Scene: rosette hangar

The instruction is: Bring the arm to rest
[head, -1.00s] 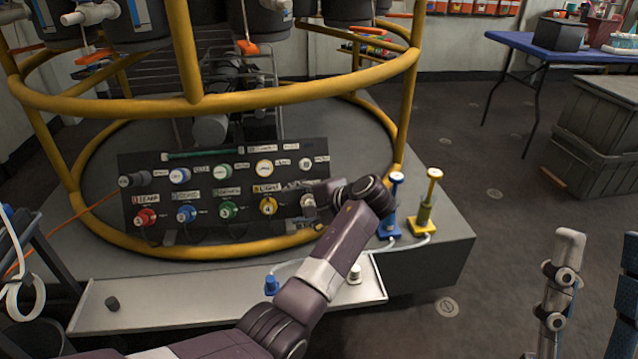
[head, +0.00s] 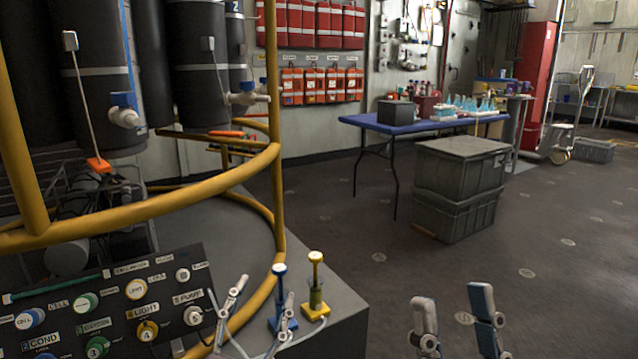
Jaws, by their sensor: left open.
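My left gripper (head: 264,288) is at the bottom of the head view, in front of the right end of the black control panel (head: 115,310). Most of both arms is outside the view.
A blue plunger (head: 280,291) and a yellow plunger (head: 316,285) stand on the grey platform (head: 342,308). Yellow rails (head: 190,201) curve around the black cylinders. Grey crates (head: 456,215) and a blue table (head: 415,126) stand farther back.

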